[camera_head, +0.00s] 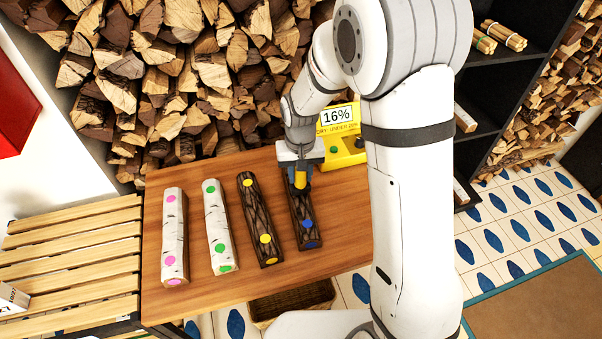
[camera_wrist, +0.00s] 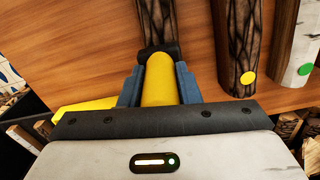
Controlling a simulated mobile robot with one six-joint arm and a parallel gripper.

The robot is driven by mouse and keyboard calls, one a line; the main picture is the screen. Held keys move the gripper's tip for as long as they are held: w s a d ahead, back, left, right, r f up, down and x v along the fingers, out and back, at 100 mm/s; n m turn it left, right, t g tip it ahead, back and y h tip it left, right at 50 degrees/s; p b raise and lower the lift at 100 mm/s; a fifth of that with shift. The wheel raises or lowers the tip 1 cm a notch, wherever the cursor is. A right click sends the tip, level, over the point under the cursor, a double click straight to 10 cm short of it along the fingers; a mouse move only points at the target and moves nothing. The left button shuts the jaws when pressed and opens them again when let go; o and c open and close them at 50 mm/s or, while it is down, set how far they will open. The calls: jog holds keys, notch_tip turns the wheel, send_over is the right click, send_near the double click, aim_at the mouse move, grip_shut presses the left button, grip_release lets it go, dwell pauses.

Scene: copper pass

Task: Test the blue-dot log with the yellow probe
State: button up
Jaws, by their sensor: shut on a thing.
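The blue-dot log (camera_head: 309,228) is dark, ridged bark and lies on the wooden table (camera_head: 200,295), rightmost of the row. My gripper (camera_head: 300,175) is over its far end, shut on the yellow probe (camera_head: 300,181). In the wrist view the probe (camera_wrist: 158,80) sits between the blue fingers, its dark tip at the end of the log (camera_wrist: 157,22). I cannot tell whether the tip presses into the wood. The yellow meter (camera_head: 345,150) stands behind; its display reads 16% above the words "DRY UNDER 20%".
To the left lie a yellow-dot dark log (camera_head: 258,215), a green-dot birch log (camera_head: 217,225) and a pink-dot birch log (camera_head: 174,235). A slatted bench (camera_head: 75,260) adjoins the table at left. Stacked firewood (camera_head: 190,70) rises behind; a dark shelf (camera_head: 500,75) stands right.

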jog(key=shift+r+p, duration=1.65)
jog(key=shift+r, duration=1.4)
